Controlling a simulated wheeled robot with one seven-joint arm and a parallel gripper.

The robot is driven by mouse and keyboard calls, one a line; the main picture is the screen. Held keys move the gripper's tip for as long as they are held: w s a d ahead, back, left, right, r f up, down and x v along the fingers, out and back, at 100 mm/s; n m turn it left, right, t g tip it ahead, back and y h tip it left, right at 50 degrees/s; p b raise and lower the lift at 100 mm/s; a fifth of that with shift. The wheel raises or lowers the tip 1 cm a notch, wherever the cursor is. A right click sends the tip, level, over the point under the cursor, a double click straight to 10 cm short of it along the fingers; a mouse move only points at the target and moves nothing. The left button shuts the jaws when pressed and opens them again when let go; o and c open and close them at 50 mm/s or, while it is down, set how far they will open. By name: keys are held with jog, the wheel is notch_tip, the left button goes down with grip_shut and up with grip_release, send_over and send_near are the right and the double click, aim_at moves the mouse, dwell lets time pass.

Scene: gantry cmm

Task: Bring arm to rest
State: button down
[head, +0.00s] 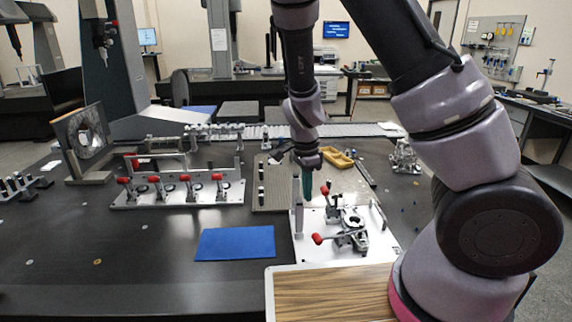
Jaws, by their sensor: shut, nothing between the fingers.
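My arm comes in from the right and bends down over the middle of the black table (140,262). My gripper (307,190) points straight down with its teal fingers together and nothing visible between them. It hangs above or just behind the white fixture plate (318,246), beside its upright grey post. I cannot tell the exact gap to the plate.
Red-tipped toggle clamps stand on the plate and on a long fixture (180,194) at left. A blue mat (236,243) lies in front, with a wood-topped board (330,293) nearest. A yellow tray (337,158) sits behind my gripper. The table's front left is mostly clear.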

jog(key=s+d+r+n+t+y, duration=0.1)
jog(key=d+r+n+y, duration=0.15)
jog(key=r, duration=0.85)
jog(key=s+d+r+n+t+y, duration=0.1)
jog(key=s+d+r+n+y, duration=0.15)
jog(key=r, duration=0.75)
jog(key=s+d+r+n+t+h, duration=0.1)
jog(key=s+d+r+n+t, duration=0.1)
jog(key=r, duration=0.4)
jog(key=s+d+r+n+t+h, duration=0.1)
jog(key=s+d+r+n+t, duration=0.2)
jog(key=s+d+r, duration=0.2)
jog(key=shift+s+d+r+n, duration=0.3)
jog(key=shift+s+r+n, duration=0.1)
jog(key=shift+s+r, duration=0.45)
jog(key=shift+w, duration=0.2)
